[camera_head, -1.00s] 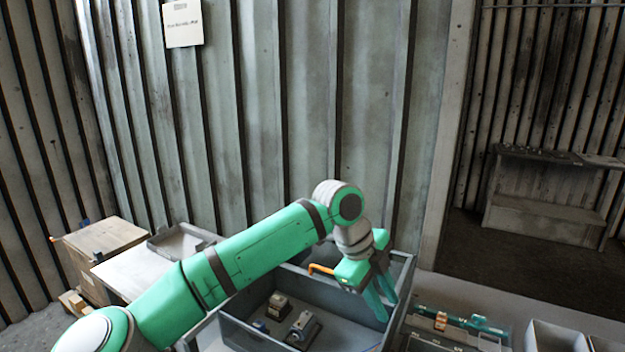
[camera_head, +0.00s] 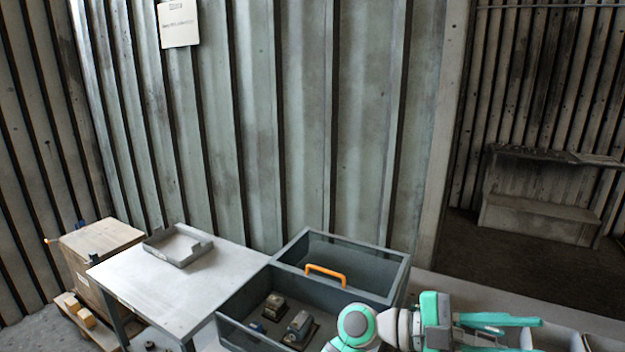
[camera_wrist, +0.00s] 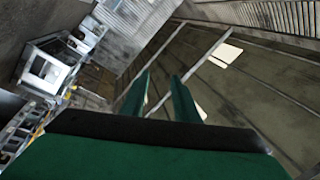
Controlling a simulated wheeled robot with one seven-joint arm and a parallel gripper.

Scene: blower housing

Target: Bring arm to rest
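My gripper (camera_head: 530,335) is at the lower right of the head view, stretched out sideways and pointing right. Its two green fingers are apart. In the wrist view the fingers (camera_wrist: 160,88) also stand apart with nothing between them. My arm's wrist part shows at the bottom edge; the rest of the arm is out of the head view.
A grey bin (camera_head: 243,331) with an orange handle (camera_head: 326,272) holds a few small metal parts (camera_head: 298,326). A white table (camera_head: 150,290) bears a grey tray (camera_head: 178,246). White bins lie partly hidden behind my gripper.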

